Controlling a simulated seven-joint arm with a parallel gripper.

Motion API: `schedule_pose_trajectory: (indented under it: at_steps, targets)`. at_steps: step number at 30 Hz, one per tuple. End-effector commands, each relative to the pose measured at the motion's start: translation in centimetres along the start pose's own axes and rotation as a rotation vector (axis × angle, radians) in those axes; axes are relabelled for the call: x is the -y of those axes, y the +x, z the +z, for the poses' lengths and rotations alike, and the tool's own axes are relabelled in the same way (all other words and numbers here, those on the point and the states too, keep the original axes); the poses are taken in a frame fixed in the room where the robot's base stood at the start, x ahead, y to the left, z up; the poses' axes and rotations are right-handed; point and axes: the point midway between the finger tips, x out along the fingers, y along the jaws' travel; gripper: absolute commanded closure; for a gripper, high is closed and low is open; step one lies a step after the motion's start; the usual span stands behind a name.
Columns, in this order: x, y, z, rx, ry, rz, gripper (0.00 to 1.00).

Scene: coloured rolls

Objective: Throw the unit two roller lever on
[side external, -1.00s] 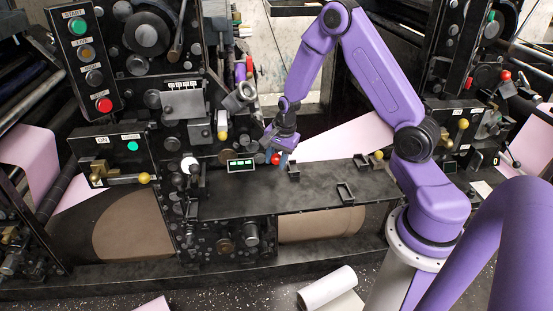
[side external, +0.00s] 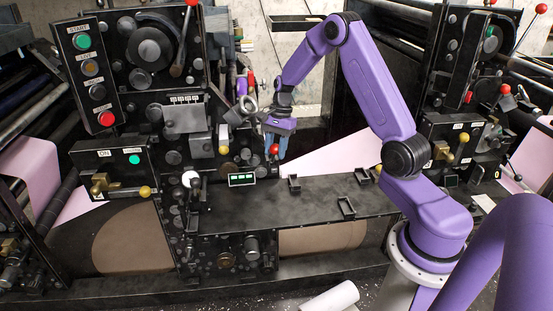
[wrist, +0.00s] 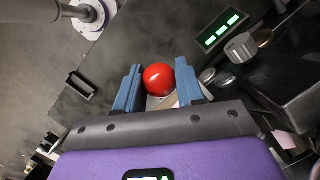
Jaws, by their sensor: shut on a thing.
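A red ball knob (wrist: 159,79) sits between the two blue fingers of my gripper (wrist: 160,92) in the wrist view, and the fingers are shut on it. In the side external view the same red knob (side external: 274,149) shows at the fingertips of my gripper (side external: 278,145), above the dark machine deck. A pale stem shows just below the ball in the wrist view; the rest of the lever is mostly hidden by the gripper.
A small panel with green lights (side external: 242,180) stands left of the gripper. Black brackets (side external: 346,207) stick up from the deck (side external: 310,192). A yellow-knobbed lever (side external: 145,191) is at the left and another (side external: 464,137) at the right. Pink paper (side external: 335,152) runs behind.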

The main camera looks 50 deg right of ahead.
Motion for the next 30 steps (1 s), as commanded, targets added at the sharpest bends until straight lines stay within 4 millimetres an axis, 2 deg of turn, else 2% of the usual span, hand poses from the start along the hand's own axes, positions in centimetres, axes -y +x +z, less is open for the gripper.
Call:
schedule_pose_trajectory:
  at_steps: [3,12,30]
  targets:
    - [1.0,-1.1,-1.1,-0.013,0.0,-0.017,1.0]
    - [2.3,-2.3,-2.7,-0.015,0.001,-0.017,1.0]
    - [2.8,-2.7,-3.5,-0.012,0.0,-0.012,1.0]
